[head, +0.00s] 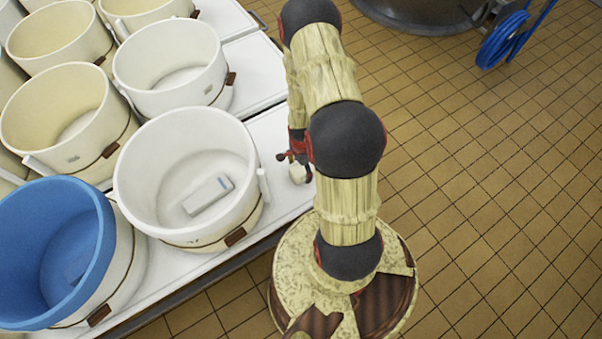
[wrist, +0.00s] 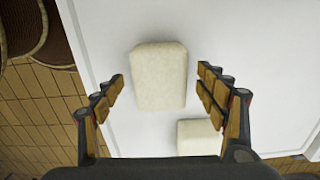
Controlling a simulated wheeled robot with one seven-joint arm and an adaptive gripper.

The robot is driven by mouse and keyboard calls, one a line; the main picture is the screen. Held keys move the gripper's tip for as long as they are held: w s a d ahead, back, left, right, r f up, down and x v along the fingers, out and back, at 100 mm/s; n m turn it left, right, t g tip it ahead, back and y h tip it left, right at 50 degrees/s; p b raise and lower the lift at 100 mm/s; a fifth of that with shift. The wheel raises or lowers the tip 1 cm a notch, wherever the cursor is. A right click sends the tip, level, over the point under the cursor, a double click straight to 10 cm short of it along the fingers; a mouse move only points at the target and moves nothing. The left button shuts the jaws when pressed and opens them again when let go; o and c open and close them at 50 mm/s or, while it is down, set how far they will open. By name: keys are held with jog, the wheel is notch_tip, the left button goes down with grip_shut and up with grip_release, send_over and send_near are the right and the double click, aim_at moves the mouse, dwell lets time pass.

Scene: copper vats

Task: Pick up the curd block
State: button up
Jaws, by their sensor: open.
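A cream-white curd block (wrist: 158,77) with rounded edges lies on the white table top. In the wrist view it is between the two open fingers of my gripper (wrist: 160,76), with a gap on each side; how far below the fingertips it is, I cannot tell. A second pale block (wrist: 199,137) lies close by, lower right, partly hidden by my gripper. In the head view my gripper (head: 288,157) is small and mostly hidden behind my arm, and one pale block (head: 298,173) shows beside it at the table's right edge.
White tubs (head: 187,177) and a blue-lined tub (head: 60,255) crowd the white table (head: 190,258) to the left. Tiled floor (head: 480,190) is open to the right. A large metal vat (head: 425,12) and a blue hose reel (head: 503,40) stand at the back.

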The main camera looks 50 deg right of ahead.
notch_tip(320, 180, down, 3)
jog(key=shift+r, duration=0.2)
jog(key=shift+r, duration=0.1)
jog(key=c, duration=1.5)
jog(key=shift+c, duration=0.3)
